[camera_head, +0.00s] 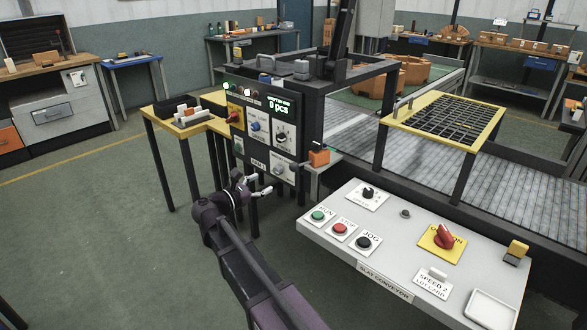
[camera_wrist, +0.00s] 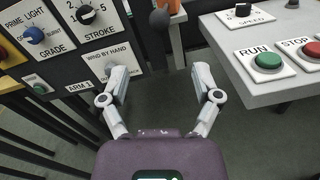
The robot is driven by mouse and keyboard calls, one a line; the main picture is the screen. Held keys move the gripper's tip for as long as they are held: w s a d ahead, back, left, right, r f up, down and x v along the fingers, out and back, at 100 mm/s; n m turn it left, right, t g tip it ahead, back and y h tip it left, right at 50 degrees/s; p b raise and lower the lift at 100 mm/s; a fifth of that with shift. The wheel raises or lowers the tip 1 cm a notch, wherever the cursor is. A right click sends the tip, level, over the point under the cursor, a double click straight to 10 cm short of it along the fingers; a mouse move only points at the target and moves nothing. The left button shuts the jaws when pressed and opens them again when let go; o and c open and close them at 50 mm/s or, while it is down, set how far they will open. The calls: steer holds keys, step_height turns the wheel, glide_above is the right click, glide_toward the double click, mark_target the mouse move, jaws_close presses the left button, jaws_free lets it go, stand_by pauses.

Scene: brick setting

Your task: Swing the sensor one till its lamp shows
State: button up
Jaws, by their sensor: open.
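My gripper (camera_head: 240,188) is open and empty, held low in front of the dark control panel (camera_head: 249,150). In the wrist view its fingers stand apart (camera_wrist: 163,82), with floor between them. The left finger overlaps the plate reading "WIND BY HAND" (camera_wrist: 97,58); I cannot tell whether it touches. The panel carries a blue GRADE knob (camera_wrist: 35,34), a black STROKE knob (camera_wrist: 86,15) and an "ARM 1" label (camera_wrist: 78,86). I cannot make out any label naming a sensor.
A dark rounded knob (camera_wrist: 160,19) stands beyond the fingers. An orange block (camera_head: 319,158) sits right of the panel. The grey conveyor console (camera_head: 395,245) with RUN, STOP and JOG buttons is close on the right. A yellow-edged table (camera_head: 206,127) stands left. Floor at left is clear.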

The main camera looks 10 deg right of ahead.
mark_target(291, 169)
steer(key=shift+d, duration=0.1)
steer(key=shift+x, duration=6.8)
jaws_close()
